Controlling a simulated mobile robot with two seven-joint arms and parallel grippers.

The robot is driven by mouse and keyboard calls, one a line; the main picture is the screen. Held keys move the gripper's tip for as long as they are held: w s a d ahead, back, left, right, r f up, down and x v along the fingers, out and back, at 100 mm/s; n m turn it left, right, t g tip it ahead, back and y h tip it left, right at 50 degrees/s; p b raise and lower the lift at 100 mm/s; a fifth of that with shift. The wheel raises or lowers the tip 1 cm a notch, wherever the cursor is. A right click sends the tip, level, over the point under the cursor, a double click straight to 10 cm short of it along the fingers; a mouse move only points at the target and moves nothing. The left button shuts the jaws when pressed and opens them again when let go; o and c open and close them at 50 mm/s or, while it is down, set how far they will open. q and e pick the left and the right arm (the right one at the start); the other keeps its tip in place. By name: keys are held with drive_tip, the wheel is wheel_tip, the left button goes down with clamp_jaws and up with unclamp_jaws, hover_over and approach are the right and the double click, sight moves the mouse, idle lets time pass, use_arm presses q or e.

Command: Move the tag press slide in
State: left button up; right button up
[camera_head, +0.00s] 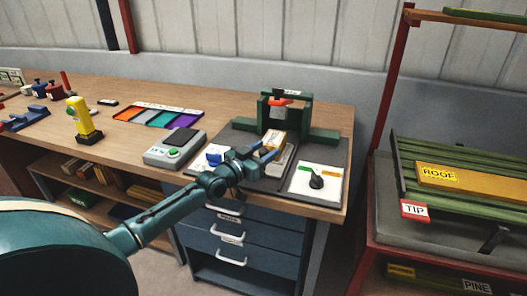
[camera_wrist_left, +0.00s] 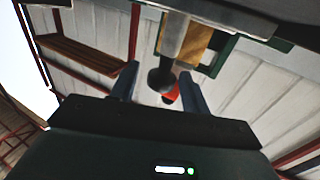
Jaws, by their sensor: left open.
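The tag press (camera_head: 307,113) is a dark green frame with a red-orange part (camera_head: 279,102), on a grey mat at the bench's right end. In front of it is a pale slide (camera_head: 279,165) with a yellow-tan block (camera_head: 274,142) on top. In the left wrist view, a dark round knob (camera_wrist_left: 160,80) on a grey rod shows between my left gripper's fingers (camera_wrist_left: 158,88), with space on both sides. My left gripper (camera_head: 265,151) is open at the slide's near-left end and partly covers it. Contact with the knob cannot be told. My right gripper is not in view.
A blue item (camera_head: 214,154) and a grey device with a green button (camera_head: 174,153) lie left of the gripper. A coloured tray (camera_head: 160,116) and yellow tool (camera_head: 82,120) stand farther left.

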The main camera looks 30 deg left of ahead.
use_arm(q)
drive_tip(key=shift+s, duration=0.1)
drive_tip(key=s+a, duration=0.2)
drive_tip(key=s, duration=1.1)
drive_tip(key=shift+p, duration=0.3)
drive_tip(key=shift+w, duration=0.1)
